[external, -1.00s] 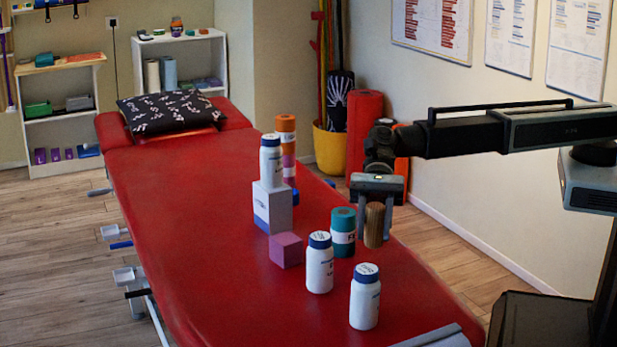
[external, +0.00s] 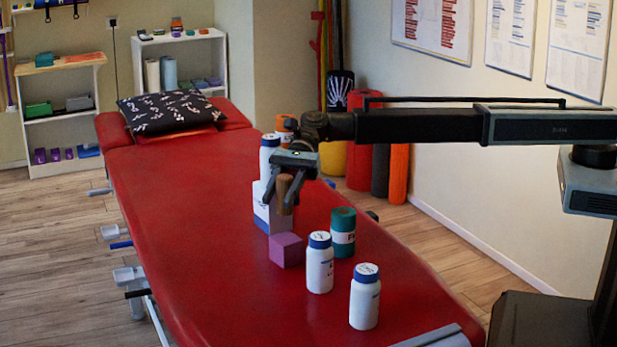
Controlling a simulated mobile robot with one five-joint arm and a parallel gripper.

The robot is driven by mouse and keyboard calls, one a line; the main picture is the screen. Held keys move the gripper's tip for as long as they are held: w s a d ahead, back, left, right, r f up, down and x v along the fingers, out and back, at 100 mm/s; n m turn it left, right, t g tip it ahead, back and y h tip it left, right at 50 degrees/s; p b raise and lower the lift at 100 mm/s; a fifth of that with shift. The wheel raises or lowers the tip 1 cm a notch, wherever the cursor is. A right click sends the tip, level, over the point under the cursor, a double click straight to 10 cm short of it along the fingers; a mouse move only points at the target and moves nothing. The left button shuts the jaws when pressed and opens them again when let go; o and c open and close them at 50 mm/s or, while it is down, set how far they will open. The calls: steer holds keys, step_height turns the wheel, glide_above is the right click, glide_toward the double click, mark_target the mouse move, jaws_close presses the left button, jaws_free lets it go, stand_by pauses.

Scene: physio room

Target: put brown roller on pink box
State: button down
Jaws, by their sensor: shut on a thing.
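The brown roller (external: 285,193) is upright between the fingers of my gripper (external: 287,190), which is shut on it and holds it up. In the picture it overlaps the white box (external: 264,212) and lies above the pink box (external: 286,250). The pink box is a small cube on the red treatment table, with its top bare. A gap shows between the roller's lower end and the pink box. I cannot tell from this one view whether the roller is directly over it.
A teal roller (external: 343,232) and two white bottles (external: 319,263) (external: 365,297) stand close to the right of the pink box. The red table (external: 200,230) is clear on the left.

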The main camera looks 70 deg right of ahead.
mark_target(284, 214)
step_height(284, 214, down, 7)
steer(key=b, duration=0.5)
steer(key=shift+r, duration=0.4)
steer(key=shift+f, duration=0.15)
steer(key=c, duration=0.9)
jaws_free()
steer(key=shift+c, duration=0.2)
steer(key=shift+r+p, duration=0.2)
steer(key=shift+p, duration=0.15)
steer(key=p+v, duration=0.4)
steer(key=v, duration=0.8)
